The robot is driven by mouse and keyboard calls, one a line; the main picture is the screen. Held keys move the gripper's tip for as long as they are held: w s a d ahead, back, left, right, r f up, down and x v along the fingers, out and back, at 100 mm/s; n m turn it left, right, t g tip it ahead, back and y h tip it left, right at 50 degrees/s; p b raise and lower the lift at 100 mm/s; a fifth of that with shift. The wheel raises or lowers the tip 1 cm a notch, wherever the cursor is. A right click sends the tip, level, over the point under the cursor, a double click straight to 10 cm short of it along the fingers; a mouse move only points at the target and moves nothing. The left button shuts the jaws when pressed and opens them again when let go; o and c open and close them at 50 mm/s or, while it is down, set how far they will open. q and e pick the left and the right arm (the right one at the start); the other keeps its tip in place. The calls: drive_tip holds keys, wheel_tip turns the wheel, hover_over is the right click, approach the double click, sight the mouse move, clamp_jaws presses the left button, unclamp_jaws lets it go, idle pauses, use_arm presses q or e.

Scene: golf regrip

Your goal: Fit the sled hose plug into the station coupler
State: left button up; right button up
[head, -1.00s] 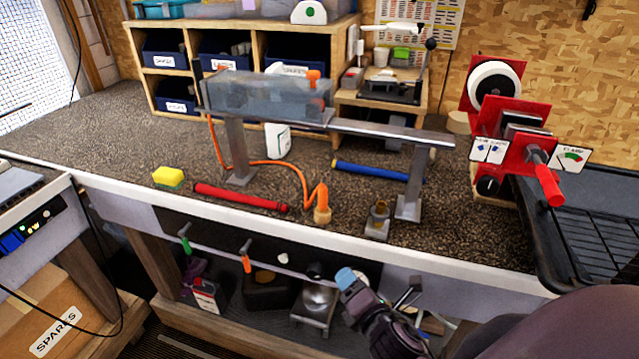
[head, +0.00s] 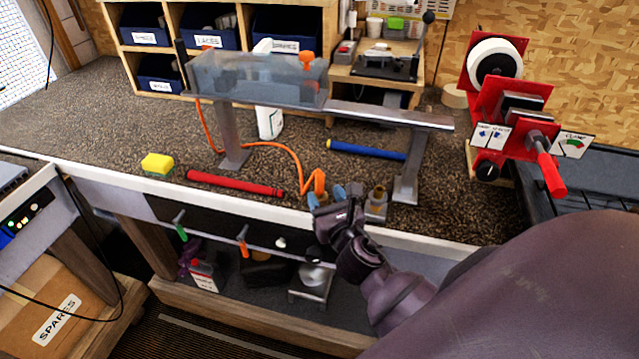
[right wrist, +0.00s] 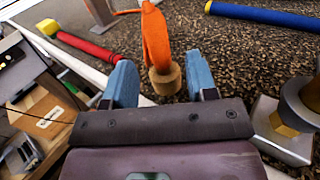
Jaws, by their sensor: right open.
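The sled (head: 255,82), a translucent grey box, sits on the left part of a raised metal rail. Its orange hose (head: 290,160) drops to the bench and ends in a tan plug (right wrist: 166,82), which stands on the bench near the front edge. My right gripper (head: 335,194) is open, with blue fingertips. In the right wrist view its fingers (right wrist: 160,85) lie on either side of the plug, apart from it. The station coupler (head: 377,198), a brass-coloured fitting on a grey block, is just right of the gripper; it also shows in the right wrist view (right wrist: 300,105). My left gripper is out of view.
A red grip (head: 235,184) lies left of the hose, a blue grip (head: 367,150) behind the coupler. A rail post (head: 408,170) stands right of the coupler. A yellow sponge (head: 157,163) is at left, a red clamp station (head: 510,125) at right.

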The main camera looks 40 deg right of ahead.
sight(321, 190)
drive_tip(key=shift+w+d, duration=0.1)
drive_tip(key=shift+w, duration=0.35)
drive_tip(key=shift+x, duration=2.35)
clamp_jaws()
